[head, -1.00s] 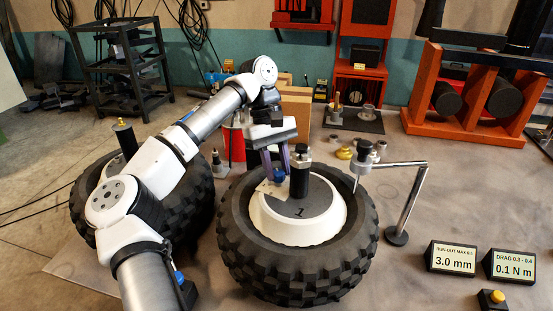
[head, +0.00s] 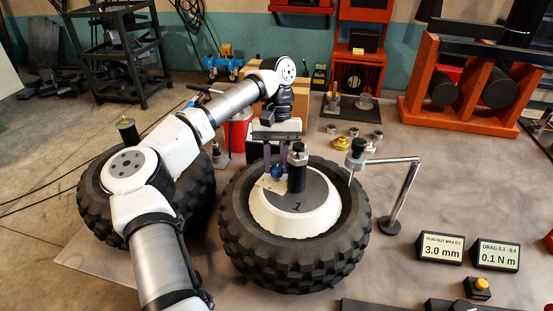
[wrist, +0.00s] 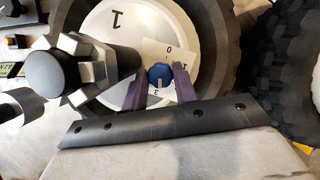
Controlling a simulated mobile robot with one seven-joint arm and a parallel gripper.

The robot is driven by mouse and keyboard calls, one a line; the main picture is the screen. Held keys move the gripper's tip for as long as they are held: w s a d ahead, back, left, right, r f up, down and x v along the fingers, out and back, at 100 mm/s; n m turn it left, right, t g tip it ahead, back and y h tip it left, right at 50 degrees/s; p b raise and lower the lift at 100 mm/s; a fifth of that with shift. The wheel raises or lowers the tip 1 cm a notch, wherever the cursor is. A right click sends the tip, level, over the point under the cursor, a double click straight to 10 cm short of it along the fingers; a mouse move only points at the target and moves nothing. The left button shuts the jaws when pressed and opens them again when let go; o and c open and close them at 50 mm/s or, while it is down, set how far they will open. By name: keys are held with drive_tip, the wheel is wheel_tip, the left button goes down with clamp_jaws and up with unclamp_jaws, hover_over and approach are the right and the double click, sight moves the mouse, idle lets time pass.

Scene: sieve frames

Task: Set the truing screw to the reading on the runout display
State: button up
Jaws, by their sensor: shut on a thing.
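The truing screw is a blue knob (head: 278,172) on a pale dial plate on the white hub (head: 262,213) of the wheel marked 1. In the wrist view the blue knob (wrist: 160,76) sits on the plate (wrist: 157,47), which shows 0, 1 and 3. A pale mark on the knob points toward the 3. My gripper (head: 276,167) has its purple fingers shut on the knob's two sides. The runout display (head: 441,249) reads 3.0 mm, with MAX 0.5 above it.
A second display (head: 496,256) reads drag 0.1 N m. A dial gauge arm (head: 391,161) reaches over the tyre (head: 295,260) from the right. A dark post with a metal nut (head: 297,158) stands close beside my fingers. A yellow button (head: 481,284) is at lower right.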

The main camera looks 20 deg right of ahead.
idle(0.3)
drive_tip(key=o, duration=1)
drive_tip(key=shift+c, duration=0.2)
drive_tip(key=shift+f, duration=0.1)
